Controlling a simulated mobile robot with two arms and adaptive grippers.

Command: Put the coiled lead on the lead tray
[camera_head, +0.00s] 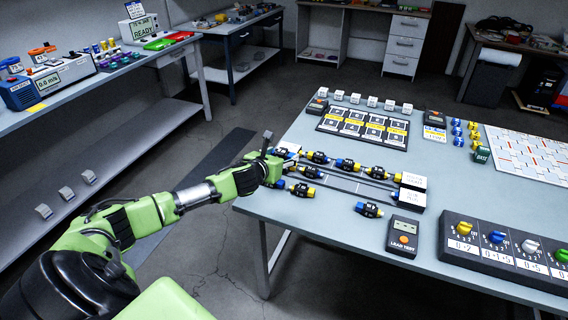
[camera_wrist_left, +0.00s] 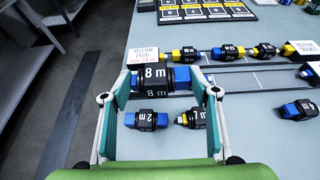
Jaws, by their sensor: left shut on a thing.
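My left gripper (camera_head: 271,166) is shut on a black coiled lead (camera_wrist_left: 154,79) marked 8 m, with a blue end showing at its right. In the left wrist view the gripper (camera_wrist_left: 160,86) has one finger at each end of the lead. The lead is at the left end of the grey lead tray (camera_head: 345,184); I cannot tell whether it touches the tray. The tray's back lane holds a row of leads (camera_head: 347,164) with blue and yellow ends. Its front lane shows bare in the left wrist view (camera_wrist_left: 245,80). My right gripper is not in view.
Loose leads marked 2 m (camera_wrist_left: 147,120), 1 m (camera_wrist_left: 194,118) and 4 m (camera_wrist_left: 298,110) lie in front of the tray. White cards (camera_head: 412,181) stand at the tray ends. A lead tester (camera_head: 403,236) and a knob panel (camera_head: 500,250) lie to the right.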

